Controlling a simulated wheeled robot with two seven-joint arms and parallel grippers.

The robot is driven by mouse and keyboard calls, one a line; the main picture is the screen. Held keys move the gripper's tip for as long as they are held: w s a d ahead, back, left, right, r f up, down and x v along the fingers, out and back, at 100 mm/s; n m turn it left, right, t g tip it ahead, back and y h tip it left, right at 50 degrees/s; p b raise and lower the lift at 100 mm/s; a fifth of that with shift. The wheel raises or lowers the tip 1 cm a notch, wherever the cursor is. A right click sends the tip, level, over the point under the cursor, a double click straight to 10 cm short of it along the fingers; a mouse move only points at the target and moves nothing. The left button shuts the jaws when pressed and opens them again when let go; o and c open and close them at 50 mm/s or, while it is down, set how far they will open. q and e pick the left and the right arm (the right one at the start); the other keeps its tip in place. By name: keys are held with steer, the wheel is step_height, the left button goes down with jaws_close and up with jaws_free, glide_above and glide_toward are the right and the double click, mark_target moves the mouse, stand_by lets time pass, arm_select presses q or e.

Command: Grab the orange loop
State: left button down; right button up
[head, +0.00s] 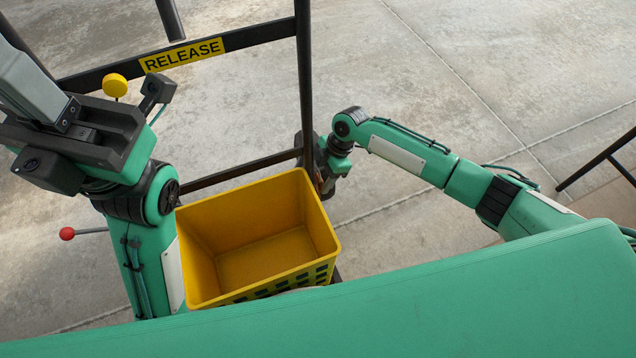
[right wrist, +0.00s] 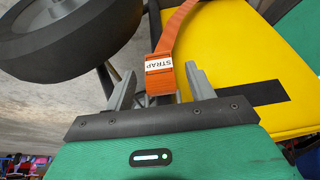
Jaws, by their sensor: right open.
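The orange loop (right wrist: 171,35), a flat webbing strap with a white label reading STRAP, hangs in the right wrist view beside a yellow surface. My right gripper (right wrist: 159,74) is open, with one grey finger on each side of the loop's lower end. I cannot tell whether either finger touches it. In the head view the right gripper (head: 326,178) is a dark shape beside the cart's upright and the yellow bin; its fingers and the loop are hidden there. My left gripper (head: 62,125) is at the upper left, its jaw state unclear.
The yellow bin (head: 190,240) stands empty in front of me on a black-framed cart with a RELEASE label (head: 182,55). A yellow knob (head: 115,86) and a red-tipped lever (head: 68,233) are at the left. A dark wheel (right wrist: 65,30) is close to the right gripper. Concrete floor beyond is clear.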

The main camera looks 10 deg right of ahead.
steer(key=c, duration=1.1)
steer(key=shift+o, duration=0.2)
steer(key=shift+d+r, duration=0.1)
steer(key=shift+r, duration=0.05)
